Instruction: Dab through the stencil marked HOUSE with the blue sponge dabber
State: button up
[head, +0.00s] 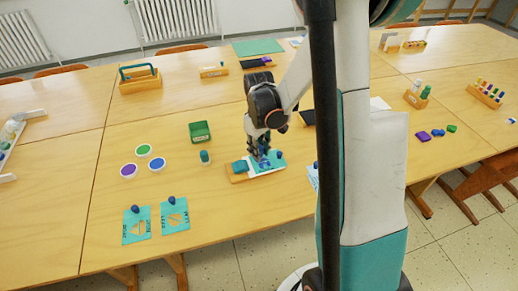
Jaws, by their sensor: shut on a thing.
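My gripper (261,153) points down at the middle of the table, shut on a small blue thing (264,160) that looks like the blue sponge dabber. The fingers hide most of it. Below it is a teal sheet (278,161) with white paper at its edge, apparently a stencil on a wooden board (238,178). I cannot tell whether the blue thing touches it. Two teal stencils (137,228) (175,217) with cut-out shapes lie at the front left, each with a dark blue knob. Their lettering is too small to read, so I cannot tell which is HOUSE.
Left of my gripper are a green box (200,131), a small teal-topped bottle (205,157) and three round colour pots (144,150). A wooden caddy (140,80) stands farther back.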

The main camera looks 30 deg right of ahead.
jog(key=shift+f, duration=0.55)
dwell(1.4)
jog(key=shift+r+p, duration=2.3)
jog(key=shift+r, duration=1.25)
